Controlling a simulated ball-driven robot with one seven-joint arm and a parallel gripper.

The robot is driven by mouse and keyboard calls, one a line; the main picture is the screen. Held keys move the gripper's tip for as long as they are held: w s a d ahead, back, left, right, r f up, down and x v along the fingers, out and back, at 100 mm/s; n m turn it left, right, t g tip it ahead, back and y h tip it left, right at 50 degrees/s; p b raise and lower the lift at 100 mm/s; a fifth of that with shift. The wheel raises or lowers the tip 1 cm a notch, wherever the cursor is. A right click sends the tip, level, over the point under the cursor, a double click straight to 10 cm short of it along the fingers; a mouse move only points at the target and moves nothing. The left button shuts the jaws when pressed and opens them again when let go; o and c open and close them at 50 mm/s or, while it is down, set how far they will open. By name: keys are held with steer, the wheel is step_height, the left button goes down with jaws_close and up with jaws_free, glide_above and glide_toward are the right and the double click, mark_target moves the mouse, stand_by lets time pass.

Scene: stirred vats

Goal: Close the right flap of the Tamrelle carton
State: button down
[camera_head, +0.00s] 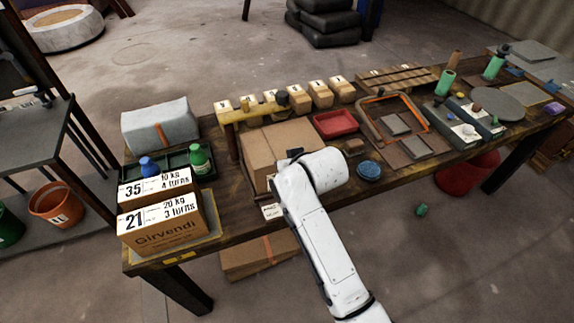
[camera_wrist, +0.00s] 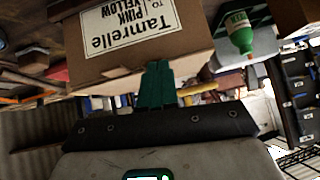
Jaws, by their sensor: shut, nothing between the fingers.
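The Tamrelle carton (camera_head: 284,137) is a brown box on the workbench, partly hidden behind my white arm. Its top looks mostly covered by brown panels; I cannot tell how far the right flap stands open. In the wrist view the carton (camera_wrist: 190,47) appears upside down, with a white label (camera_wrist: 130,24) reading "Tamrelle", "to", "pink" and "yellow". My gripper (camera_wrist: 157,68) is shut and empty. Its green fingers overlap the carton's edge in that view; I cannot tell whether they touch it. In the head view the fingers are hidden by my arm.
Girvendi cartons (camera_head: 165,225) stand at the bench's left end, beside a dark crate with a green bottle (camera_head: 200,158). A red tray (camera_head: 334,123) and blue round stack (camera_head: 369,171) are to the right.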

steer(key=shift+s, duration=0.1)
steer(key=s+d+r+p, duration=0.1)
steer(key=s+r+p, duration=0.1)
steer(key=r, duration=0.4)
steer(key=s+d+r+p, duration=0.1)
steer(key=s+r+p, duration=0.1)
steer(key=s+r, duration=0.2)
step_height(320, 180, up, 2)
steer(key=shift+s+r, duration=0.2)
steer(key=shift+s, duration=0.1)
stand_by(0.3)
steer(key=s+d+f+m+g+h, duration=0.1)
steer(key=s+d+f, duration=0.4)
steer(key=s, duration=0.7)
steer(key=s+d+f+m+g+h, duration=0.1)
steer(key=s+d+f+g, duration=0.3)
steer(key=s+d, duration=0.6)
steer(key=s+d+f+m+g+h, duration=0.1)
steer(key=s+d+f, duration=0.6)
steer(key=s, duration=0.7)
steer(key=shift+d+f+m+g+h, duration=0.3)
steer(key=shift+f+g+h, duration=0.25)
steer(key=shift+g, duration=0.15)
